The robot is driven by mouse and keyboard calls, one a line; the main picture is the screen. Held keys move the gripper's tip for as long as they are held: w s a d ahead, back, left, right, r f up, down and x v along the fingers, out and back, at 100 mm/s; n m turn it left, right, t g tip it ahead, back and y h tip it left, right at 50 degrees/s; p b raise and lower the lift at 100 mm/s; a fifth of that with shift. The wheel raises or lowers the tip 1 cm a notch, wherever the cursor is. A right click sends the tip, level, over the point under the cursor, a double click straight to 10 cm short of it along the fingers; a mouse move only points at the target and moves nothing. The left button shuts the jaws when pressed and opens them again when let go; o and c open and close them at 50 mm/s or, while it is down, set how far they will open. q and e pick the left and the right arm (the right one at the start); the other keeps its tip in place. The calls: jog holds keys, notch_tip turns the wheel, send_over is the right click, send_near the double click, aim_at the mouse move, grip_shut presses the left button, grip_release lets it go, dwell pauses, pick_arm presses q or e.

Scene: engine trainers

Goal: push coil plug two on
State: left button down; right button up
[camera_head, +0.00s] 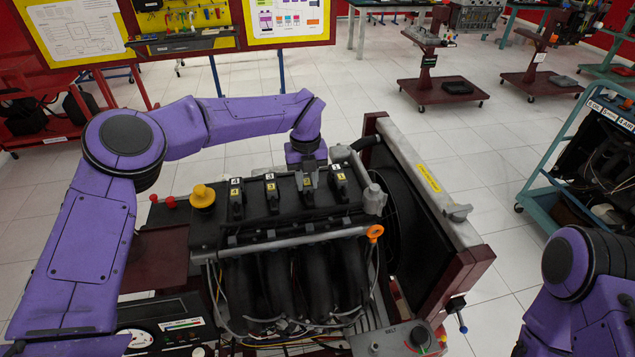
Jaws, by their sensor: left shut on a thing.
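The engine's dark top cover (290,215) carries a row of black coil plugs with small numbered tags. Coil plug two (308,188) is the third from the left, its tag too small to read surely. My left gripper (307,166) comes down on it from behind and is shut on it, hiding its upper part. Whether the plug is fully seated cannot be told. Other coil plugs stand on both sides: two to the left (237,202) (271,195) and one to the right (340,182). My right arm shows at the lower right, its gripper outside the picture.
A yellow cap (202,196) stands left of the plugs. The radiator frame (425,185) rises close on the right, and an orange dipstick ring (375,232) sticks up in front. A blue-green cart (545,190) stands at the right. Open tiled floor (350,90) lies behind.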

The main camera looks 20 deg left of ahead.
aim_at(306, 179)
pick_arm(q)
jog(key=c, duration=0.9)
grip_release()
jog(key=shift+w+a, duration=0.15)
jog(key=shift+w, duration=0.05)
jog(key=shift+w+a+f, duration=0.1)
jog(key=shift+w+f, duration=0.05)
jog(key=shift+r, duration=0.4)
notch_tip(306, 179, up, 9)
jog(key=shift+f+b, duration=0.15)
jog(key=shift+b, duration=1.05)
jog(key=shift+r, duration=0.5)
pick_arm(e)
jog(key=shift+w+f, duration=0.2)
jog(key=shift+f, duration=1.05)
